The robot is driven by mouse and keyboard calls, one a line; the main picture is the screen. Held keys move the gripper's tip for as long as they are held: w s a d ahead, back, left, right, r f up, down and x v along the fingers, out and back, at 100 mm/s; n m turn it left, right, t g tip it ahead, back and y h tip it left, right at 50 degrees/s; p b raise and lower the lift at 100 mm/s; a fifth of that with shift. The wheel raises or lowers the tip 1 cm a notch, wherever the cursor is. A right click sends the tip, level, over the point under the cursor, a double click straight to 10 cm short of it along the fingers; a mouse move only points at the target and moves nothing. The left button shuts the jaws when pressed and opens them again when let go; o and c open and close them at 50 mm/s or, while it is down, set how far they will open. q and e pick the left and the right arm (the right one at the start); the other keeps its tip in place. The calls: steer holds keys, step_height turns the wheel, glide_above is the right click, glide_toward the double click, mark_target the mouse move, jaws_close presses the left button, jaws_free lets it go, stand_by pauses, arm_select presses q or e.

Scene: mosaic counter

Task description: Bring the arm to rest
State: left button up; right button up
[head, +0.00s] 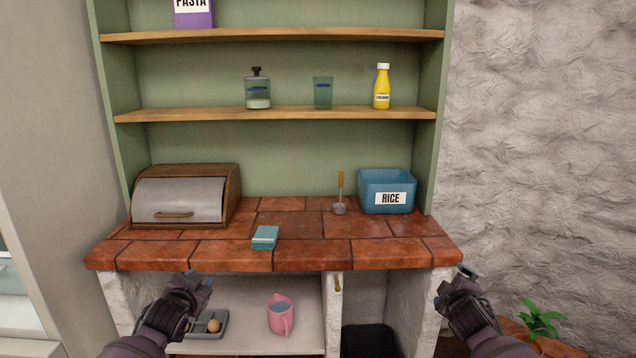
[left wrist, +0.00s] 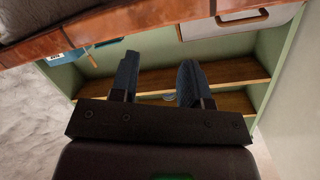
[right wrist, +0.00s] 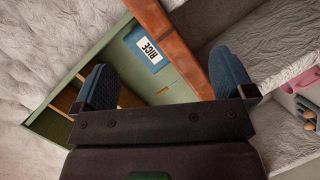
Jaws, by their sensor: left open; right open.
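My left gripper (head: 196,282) is at the lower left in the head view, in front of the counter's front edge. It is open and empty, and its two fingers (left wrist: 157,82) stand apart in the left wrist view. My right gripper (head: 456,281) is at the lower right in the head view, by the counter's right front corner. It is open and empty, and its fingers (right wrist: 167,80) are wide apart in the right wrist view. Neither gripper touches any object that I can see.
The tiled counter (head: 215,250) holds a bread box (head: 178,200), teal stack (head: 265,237), scoop (head: 340,207) and blue rice bin (head: 387,190). Below are a pink mug (head: 281,315), a grey tray (head: 208,332) and a black bin (head: 370,341). A plant (head: 541,320) stands at right.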

arm_select(q)
steer(key=s+d+f+n+g, duration=0.1)
steer(key=s+f, duration=0.7)
steer(key=s, duration=0.2)
steer(key=s+f+n+g, duration=0.1)
steer(key=s+f, duration=0.6)
steer(key=s, duration=0.4)
arm_select(e)
steer(key=s+a+f+m+g+y, duration=0.1)
steer(key=s+a+f+m+y, duration=0.2)
steer(key=s+f, duration=0.55)
steer(key=s+a+f+m+y, duration=0.15)
steer(key=s+f+m, duration=0.35)
steer(key=s, duration=0.7)
arm_select(q)
steer(key=s+d+f+n+g, duration=0.1)
steer(key=s+f+n+g, duration=0.1)
steer(key=s, duration=2.3)
steer(key=shift+f+g, duration=0.3)
steer(key=shift+f, duration=0.4)
arm_select(e)
steer(key=s+f+g, duration=0.1)
steer(key=s+f, duration=0.1)
steer(key=s, duration=1)
steer(key=s+a+f+m+g+h, duration=0.1)
steer(key=s, duration=1.1)
steer(key=shift+s+a+f, duration=0.3)
steer(key=shift+s+f, duration=0.05)
steer(key=shift+f, duration=0.05)
steer(key=shift+w, duration=0.1)
